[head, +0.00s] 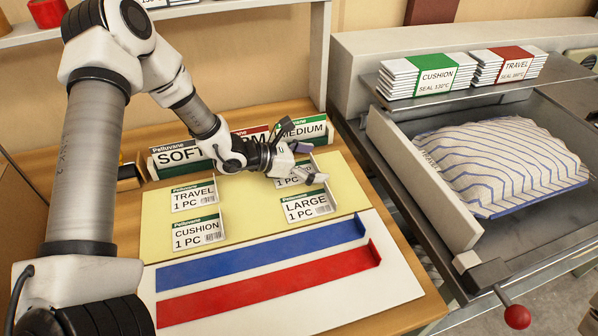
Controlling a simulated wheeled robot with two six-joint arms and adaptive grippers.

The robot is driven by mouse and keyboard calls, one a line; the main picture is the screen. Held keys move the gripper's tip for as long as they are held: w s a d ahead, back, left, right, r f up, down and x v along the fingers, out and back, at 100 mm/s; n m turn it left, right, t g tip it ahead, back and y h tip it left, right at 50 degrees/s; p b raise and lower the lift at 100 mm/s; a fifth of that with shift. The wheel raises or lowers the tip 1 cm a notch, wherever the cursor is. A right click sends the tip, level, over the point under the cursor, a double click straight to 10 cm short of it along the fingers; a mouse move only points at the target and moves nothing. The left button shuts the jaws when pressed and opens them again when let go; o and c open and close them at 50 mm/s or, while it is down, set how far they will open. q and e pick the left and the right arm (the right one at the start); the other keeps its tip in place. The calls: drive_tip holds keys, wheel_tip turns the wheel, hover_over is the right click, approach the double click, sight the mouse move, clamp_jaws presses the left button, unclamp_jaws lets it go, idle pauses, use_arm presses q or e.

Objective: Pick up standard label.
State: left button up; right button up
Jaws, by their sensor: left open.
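The other cards read TRAVEL (193,196), CUSHION (198,233) and LARGE (306,207). My left gripper (310,164) is open and over the upper right card, with its fingers pointing right. I cannot tell whether it touches the card. No card is seen held. My right gripper is not in view.
Behind the mat stand SOFT (175,154) and MEDIUM (304,129) boxes. A blue strip (260,255) and a red strip (265,287) lie in front. At right, a striped pillow (505,170) lies in a sealing machine with a red-knobbed lever (517,316).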

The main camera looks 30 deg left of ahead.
use_arm(q)
drive_tip(key=c, duration=0.8)
drive_tip(key=shift+o, duration=0.2)
